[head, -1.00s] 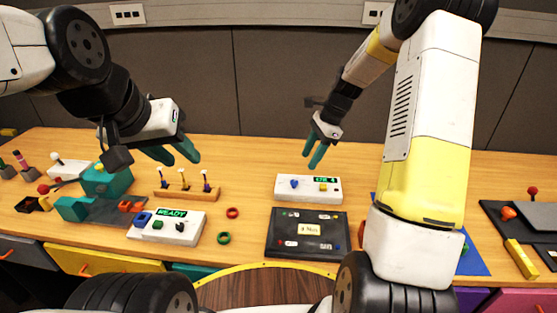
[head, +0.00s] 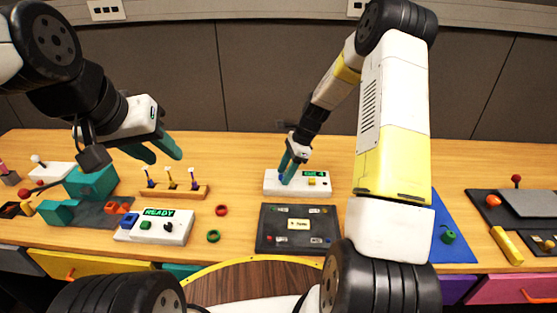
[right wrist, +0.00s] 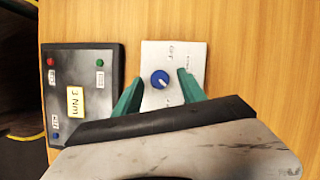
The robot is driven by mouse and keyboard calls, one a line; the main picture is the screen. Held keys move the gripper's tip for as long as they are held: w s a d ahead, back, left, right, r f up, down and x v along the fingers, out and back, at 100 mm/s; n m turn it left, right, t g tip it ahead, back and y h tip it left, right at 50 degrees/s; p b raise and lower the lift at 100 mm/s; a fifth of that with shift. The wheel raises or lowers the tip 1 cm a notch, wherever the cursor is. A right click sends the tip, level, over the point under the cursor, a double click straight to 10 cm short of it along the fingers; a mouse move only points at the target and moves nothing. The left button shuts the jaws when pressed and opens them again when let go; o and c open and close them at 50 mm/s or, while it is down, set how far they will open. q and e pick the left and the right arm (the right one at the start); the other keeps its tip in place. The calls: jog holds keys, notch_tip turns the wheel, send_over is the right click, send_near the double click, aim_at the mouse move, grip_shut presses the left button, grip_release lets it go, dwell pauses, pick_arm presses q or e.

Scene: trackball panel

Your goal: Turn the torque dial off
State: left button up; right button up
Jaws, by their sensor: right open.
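The torque dial (right wrist: 160,79) is a round blue knob with a white mark, on a white box (right wrist: 186,50). In the head view this box (head: 325,189) has a small green-lit display and a yellow button; the fingers largely cover the dial. My right gripper (head: 287,175) points down over the box's left part. In the right wrist view its open green fingers (right wrist: 160,92) lie on either side of the dial, with gaps visible. I cannot tell whether their tips touch the box. My left gripper (head: 158,150) is open and empty above the table's left side.
A dark panel (head: 270,238) with a yellow label lies in front of the box; the label reads "3 Nm" in the wrist view. A white box reading READY (head: 178,229) and a wooden rack (head: 180,192) stand to the left. A blue mat (head: 455,225) lies right.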

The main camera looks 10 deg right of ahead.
grip_shut()
